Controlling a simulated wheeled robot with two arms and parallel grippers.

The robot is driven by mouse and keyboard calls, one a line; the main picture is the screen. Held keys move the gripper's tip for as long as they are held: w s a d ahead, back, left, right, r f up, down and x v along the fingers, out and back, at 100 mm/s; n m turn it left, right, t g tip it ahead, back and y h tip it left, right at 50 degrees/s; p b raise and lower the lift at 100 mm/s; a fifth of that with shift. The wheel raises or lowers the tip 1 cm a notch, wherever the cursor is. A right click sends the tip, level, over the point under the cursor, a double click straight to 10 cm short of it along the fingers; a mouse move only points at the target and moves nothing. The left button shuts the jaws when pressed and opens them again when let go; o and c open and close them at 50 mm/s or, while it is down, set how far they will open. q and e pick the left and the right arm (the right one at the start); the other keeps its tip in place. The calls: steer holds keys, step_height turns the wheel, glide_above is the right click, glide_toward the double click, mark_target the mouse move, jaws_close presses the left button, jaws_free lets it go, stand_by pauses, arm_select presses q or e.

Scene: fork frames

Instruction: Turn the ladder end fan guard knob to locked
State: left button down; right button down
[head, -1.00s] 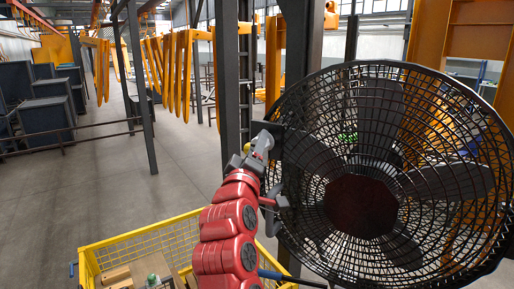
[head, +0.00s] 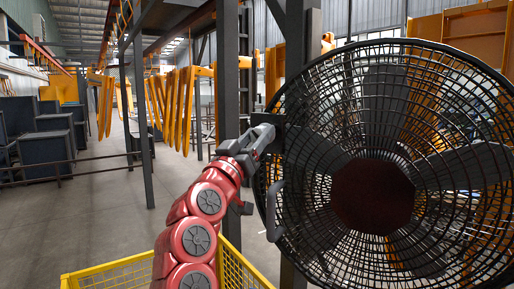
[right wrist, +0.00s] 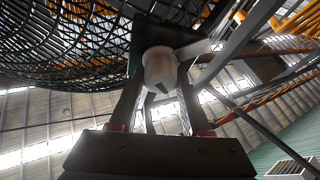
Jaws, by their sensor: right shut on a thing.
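The black round fan with its wire guard (head: 372,195) fills the right of the head view. A dark plate sits at the guard's left edge. My right gripper (head: 268,132) reaches up to this plate, and its fingers hide the knob in the head view. In the right wrist view, the pale, rounded knob (right wrist: 160,67) with a dark notch stands on the dark plate (right wrist: 185,38). The two fingers of my right gripper (right wrist: 159,82) are closed on either side of it. The knob's locked or unlocked marks cannot be read. My left gripper is not in view.
A dark steel post (head: 227,75) stands just behind my right arm. A yellow mesh crate (head: 110,273) is low in front. A grey bent handle (head: 273,212) is by the guard's left edge. Open floor (head: 110,205) lies to the left.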

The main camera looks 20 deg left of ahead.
steer(key=m+h, duration=0.1)
steer(key=m, duration=0.3)
steer(key=shift+r+h, duration=0.15)
steer(key=shift+h, duration=0.25)
steer(key=m+h+p, duration=0.1)
steer(key=m, duration=0.1)
steer(key=shift+m+g+h, duration=0.3)
steer(key=shift+m+g, duration=0.1)
steer(key=m+p, duration=0.1)
steer(key=m, duration=0.1)
steer(key=m+g+h, duration=0.1)
steer(key=m, duration=0.1)
steer(key=shift+r+h+p, duration=0.1)
steer(key=shift+h+p, duration=0.2)
steer(key=shift+p, duration=0.1)
steer(key=shift+m+g+h+p, duration=0.4)
steer(key=shift+m+h+p, duration=0.1)
steer(key=shift+m, duration=0.5)
steer(key=shift+f, duration=0.2)
steer(key=shift+c, duration=1.8)
jaws_free()
